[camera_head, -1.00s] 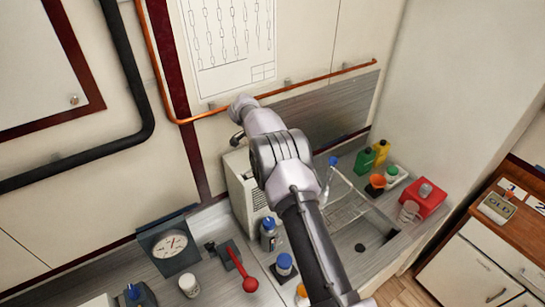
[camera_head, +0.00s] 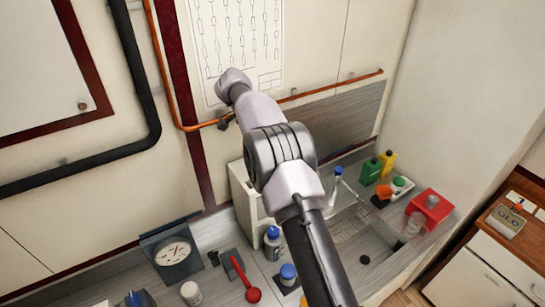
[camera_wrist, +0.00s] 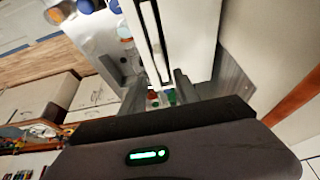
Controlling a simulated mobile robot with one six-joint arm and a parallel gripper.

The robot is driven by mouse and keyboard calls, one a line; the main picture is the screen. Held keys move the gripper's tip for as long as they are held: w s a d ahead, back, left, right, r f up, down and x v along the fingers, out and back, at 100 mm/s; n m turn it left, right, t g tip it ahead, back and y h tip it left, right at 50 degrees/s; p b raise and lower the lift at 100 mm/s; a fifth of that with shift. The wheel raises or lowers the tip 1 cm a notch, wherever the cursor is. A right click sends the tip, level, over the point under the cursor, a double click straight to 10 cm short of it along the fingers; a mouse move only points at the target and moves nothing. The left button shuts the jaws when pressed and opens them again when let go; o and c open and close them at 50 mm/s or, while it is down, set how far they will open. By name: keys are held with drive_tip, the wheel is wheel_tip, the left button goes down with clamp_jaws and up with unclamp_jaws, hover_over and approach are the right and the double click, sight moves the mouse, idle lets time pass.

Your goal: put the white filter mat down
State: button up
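In the wrist view my gripper (camera_wrist: 161,80) shows as two dark grey fingers standing apart. Small red and green patches show between them. Beyond the fingers is a large white body with a narrow white strip (camera_wrist: 151,35) framed in black. The strip runs down toward the gap between the fingertips. I cannot tell whether this strip is the filter mat or part of a housing, or whether the fingers touch it. In the head view my arm hides the gripper, and no mat can be made out there.
A pale louvred housing (camera_head: 243,195) stands behind my arm against the wall. An orange pipe (camera_head: 330,87) crosses the wall above.

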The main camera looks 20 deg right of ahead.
drive_tip(key=s+a+r+n+t+y, duration=0.1)
drive_tip(key=s+a+r+n+y, duration=0.15)
drive_tip(key=s+r, duration=0.6)
drive_tip(key=s+a+r+n+t+y, duration=0.1)
drive_tip(key=s+a+r+n, duration=0.25)
drive_tip(key=s+r, duration=0.5)
drive_tip(key=s+a+f+n+t+y, duration=0.2)
drive_tip(key=s+a+n, duration=0.15)
drive_tip(key=s, duration=0.95)
drive_tip(key=s+a+f+n+t+y, duration=0.15)
drive_tip(key=s+a, duration=0.25)
drive_tip(key=s, duration=0.8)
wheel_tip(320, 180, down, 35)
drive_tip(key=b, duration=3.4)
drive_tip(key=shift+r, duration=0.15)
drive_tip(key=shift+g, duration=0.25)
drive_tip(key=shift+c, duration=0.2)
